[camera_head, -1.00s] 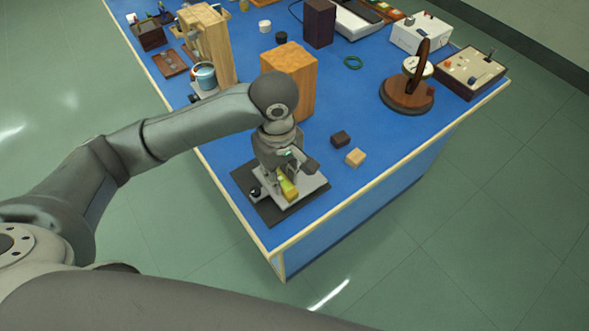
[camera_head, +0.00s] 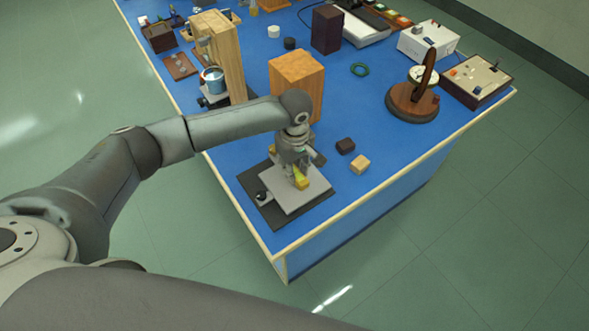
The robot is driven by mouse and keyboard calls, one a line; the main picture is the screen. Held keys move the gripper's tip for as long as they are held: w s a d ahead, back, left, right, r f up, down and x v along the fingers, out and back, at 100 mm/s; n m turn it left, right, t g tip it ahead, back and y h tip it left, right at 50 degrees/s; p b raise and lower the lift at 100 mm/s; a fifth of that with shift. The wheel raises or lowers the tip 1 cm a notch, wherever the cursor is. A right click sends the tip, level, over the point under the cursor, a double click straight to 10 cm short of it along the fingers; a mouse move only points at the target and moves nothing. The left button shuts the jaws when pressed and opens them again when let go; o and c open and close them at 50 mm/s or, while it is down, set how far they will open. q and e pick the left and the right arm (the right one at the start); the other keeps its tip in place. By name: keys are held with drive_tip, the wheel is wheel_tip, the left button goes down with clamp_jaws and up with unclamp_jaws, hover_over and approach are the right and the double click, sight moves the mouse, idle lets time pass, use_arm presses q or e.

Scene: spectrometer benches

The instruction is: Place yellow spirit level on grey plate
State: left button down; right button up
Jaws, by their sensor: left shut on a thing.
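The yellow spirit level (camera_head: 301,184) is a small yellow bar, partly covered by the gripper. My left gripper (camera_head: 298,175) points down and is shut on it. Both are over the middle to back of the grey plate (camera_head: 283,197); I cannot tell whether the level touches the plate. The plate lies on a dark base (camera_head: 272,214) at the near corner of the blue bench. My right gripper is not in view.
A tall wooden block (camera_head: 297,82) stands right behind the gripper. A dark small block (camera_head: 345,145) and a light wooden block (camera_head: 360,164) lie right of the plate. A round brown stand (camera_head: 412,103) is further right. The bench's near edge is close.

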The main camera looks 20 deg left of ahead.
sight(295, 171)
use_arm(q)
drive_tip(key=shift+f, duration=0.75)
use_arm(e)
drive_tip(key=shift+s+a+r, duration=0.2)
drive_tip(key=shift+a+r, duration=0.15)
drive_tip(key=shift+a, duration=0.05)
use_arm(q)
drive_tip(key=shift+f, duration=0.15)
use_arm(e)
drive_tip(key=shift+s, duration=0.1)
use_arm(q)
drive_tip(key=c, duration=1.2)
unclamp_jaws()
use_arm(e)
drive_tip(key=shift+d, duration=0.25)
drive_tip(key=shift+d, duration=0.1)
use_arm(q)
wheel_tip(295, 171, up, 12)
drive_tip(key=b, duration=0.2)
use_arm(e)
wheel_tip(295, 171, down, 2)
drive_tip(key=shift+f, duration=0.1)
